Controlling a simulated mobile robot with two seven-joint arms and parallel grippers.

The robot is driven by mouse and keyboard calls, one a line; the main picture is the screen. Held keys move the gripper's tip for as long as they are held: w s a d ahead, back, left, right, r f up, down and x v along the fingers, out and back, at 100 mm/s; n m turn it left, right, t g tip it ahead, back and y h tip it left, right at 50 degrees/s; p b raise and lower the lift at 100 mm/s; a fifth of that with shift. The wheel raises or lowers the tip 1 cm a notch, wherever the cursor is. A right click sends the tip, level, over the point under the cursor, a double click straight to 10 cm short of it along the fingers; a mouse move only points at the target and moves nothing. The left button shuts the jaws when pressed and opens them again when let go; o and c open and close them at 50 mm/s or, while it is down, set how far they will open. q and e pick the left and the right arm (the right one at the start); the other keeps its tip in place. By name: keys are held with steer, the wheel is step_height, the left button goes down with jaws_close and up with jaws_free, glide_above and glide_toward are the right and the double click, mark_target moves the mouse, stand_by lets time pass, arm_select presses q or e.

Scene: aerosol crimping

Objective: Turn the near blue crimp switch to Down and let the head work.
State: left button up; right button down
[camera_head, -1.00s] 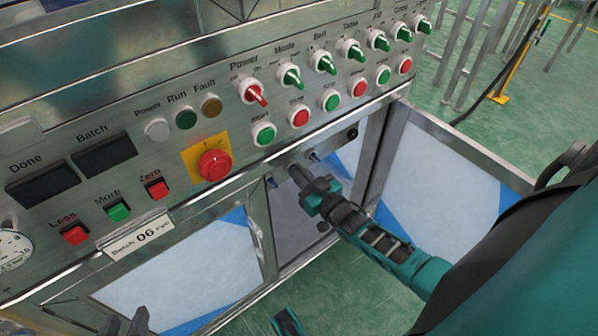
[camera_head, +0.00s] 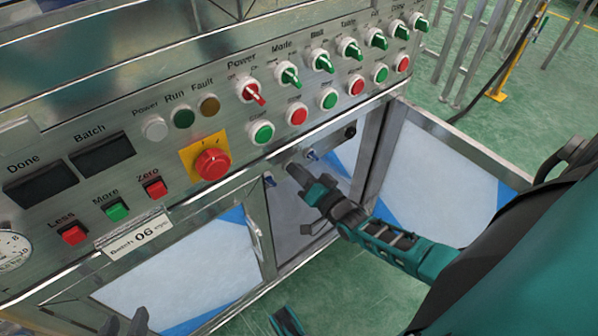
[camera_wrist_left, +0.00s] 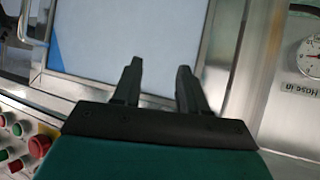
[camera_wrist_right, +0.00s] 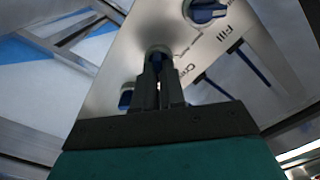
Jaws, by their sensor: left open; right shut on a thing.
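The blue crimp switch (camera_wrist_right: 158,54) is between my right fingertips in the right wrist view, beside a partly covered label starting "Cri". My right gripper (camera_wrist_right: 159,70) is shut on it. In the head view, my right gripper (camera_head: 297,176) reaches the lower front panel and hides that switch. I cannot read whether the switch points Up or Down. The crimp head is not in view. My left gripper (camera_head: 124,322) is open and empty at the lower left edge; its two fingers (camera_wrist_left: 157,82) stand apart in the left wrist view.
Another blue switch (camera_wrist_right: 205,11) sits near the "Fill" label, and a further blue one (camera_wrist_right: 126,97) is close left of my fingers. Above are green switches (camera_head: 323,63), push buttons and a red emergency stop (camera_head: 212,164). A gauge (camera_head: 12,250) is at far left.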

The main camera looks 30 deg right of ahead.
arm_select(q)
steer(key=shift+f, duration=0.1)
arm_select(e)
steer(key=shift+m, duration=0.4)
steer(key=c, duration=1.2)
jaws_free()
arm_select(q)
steer(key=shift+s+a+r+p, duration=0.2)
steer(key=shift+a+r+p, duration=0.35)
steer(key=shift+p, duration=1)
arm_select(e)
steer(key=shift+s+d, duration=0.2)
steer(key=shift+s, duration=1.95)
steer(key=shift+s+d, duration=0.15)
steer(key=shift+s, duration=2)
steer(key=shift+s+d, duration=0.2)
steer(key=shift+s, duration=1.95)
arm_select(q)
steer(key=shift+d+r, duration=0.1)
arm_select(e)
steer(key=shift+a, duration=0.1)
